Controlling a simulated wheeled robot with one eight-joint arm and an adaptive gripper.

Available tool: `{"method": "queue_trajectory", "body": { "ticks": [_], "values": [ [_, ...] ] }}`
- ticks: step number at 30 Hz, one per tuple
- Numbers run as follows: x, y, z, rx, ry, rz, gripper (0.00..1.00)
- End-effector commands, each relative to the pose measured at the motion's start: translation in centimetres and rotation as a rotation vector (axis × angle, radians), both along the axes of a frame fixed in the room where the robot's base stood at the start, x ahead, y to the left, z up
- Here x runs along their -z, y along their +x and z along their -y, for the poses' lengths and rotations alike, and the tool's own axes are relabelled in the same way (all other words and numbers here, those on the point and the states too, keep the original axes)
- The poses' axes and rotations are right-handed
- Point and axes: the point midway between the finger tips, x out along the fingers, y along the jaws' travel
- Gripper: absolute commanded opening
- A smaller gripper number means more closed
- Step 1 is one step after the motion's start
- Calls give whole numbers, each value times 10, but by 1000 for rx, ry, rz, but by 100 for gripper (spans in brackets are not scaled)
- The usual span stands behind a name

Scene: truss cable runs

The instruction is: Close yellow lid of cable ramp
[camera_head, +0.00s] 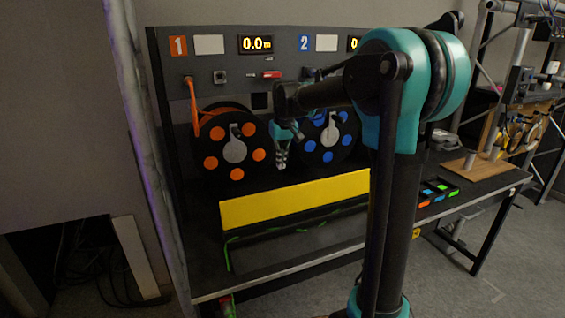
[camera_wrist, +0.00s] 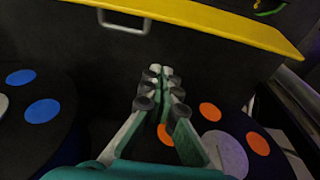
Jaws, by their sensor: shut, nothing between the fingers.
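The yellow lid (camera_head: 295,199) of the cable ramp stands raised on the bench, its long yellow face toward the head camera. In the wrist view the lid (camera_wrist: 215,22) is a yellow band across the top. A dark channel with green cable (camera_head: 232,240) lies in front of it. My gripper (camera_head: 281,160) hangs behind and above the lid, in front of the reels. In the wrist view my gripper (camera_wrist: 162,75) has its fingertips together, with nothing between them. It appears apart from the lid.
An orange-dotted reel (camera_head: 235,148) and a blue-dotted reel (camera_head: 327,136) stand behind the lid. A pale metal handle (camera_wrist: 125,22) shows beside the yellow band. Small coloured blocks (camera_head: 436,191) lie on the right of the bench. My arm hides the lid's right end.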

Motion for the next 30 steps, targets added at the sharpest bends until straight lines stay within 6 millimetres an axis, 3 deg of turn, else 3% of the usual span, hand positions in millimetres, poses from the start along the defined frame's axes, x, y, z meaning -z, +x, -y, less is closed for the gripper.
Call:
{"method": "queue_trajectory", "body": {
  "ticks": [11, 21, 30],
  "values": [
    [68, 11, -3, 0, 0, 0, 0],
    [62, -23, 8, 1, 0, 0, 0],
    [61, -27, 9, 1, 0, 0, 0]
  ]
}}
